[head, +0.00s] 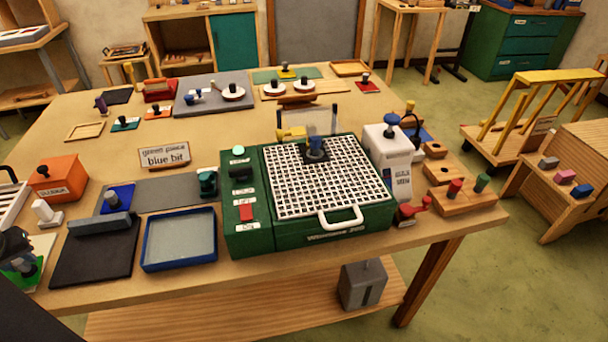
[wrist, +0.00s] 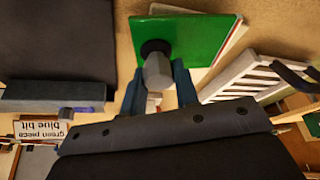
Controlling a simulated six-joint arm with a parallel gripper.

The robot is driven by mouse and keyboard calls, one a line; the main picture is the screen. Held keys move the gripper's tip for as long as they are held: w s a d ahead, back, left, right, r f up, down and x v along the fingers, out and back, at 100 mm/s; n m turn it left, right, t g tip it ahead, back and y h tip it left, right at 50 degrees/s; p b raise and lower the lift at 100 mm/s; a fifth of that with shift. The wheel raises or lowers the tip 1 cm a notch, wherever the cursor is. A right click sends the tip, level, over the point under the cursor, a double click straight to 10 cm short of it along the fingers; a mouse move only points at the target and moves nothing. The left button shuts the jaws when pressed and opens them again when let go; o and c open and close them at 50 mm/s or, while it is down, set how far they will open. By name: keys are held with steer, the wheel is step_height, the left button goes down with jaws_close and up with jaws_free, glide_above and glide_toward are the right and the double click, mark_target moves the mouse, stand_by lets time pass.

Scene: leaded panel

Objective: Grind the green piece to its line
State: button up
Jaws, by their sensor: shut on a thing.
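The green piece (wrist: 195,40) is a flat green plate with a dark collar and a grey knob. In the wrist view my gripper (wrist: 159,88) is shut on that knob, one blue finger on each side. In the head view my gripper (head: 14,248) is at the left edge, with part of the green piece (head: 33,272) below it. The grinder (head: 245,225) is a green machine with a white grid top (head: 350,180).
A black mat (head: 90,265) with a grey bar and a blue-rimmed tray (head: 180,267) lie between my gripper and the grinder. A card (head: 164,155) reads "green piece, blue bit". An orange box (head: 57,180) stands behind.

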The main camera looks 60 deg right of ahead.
stand_by(0.3)
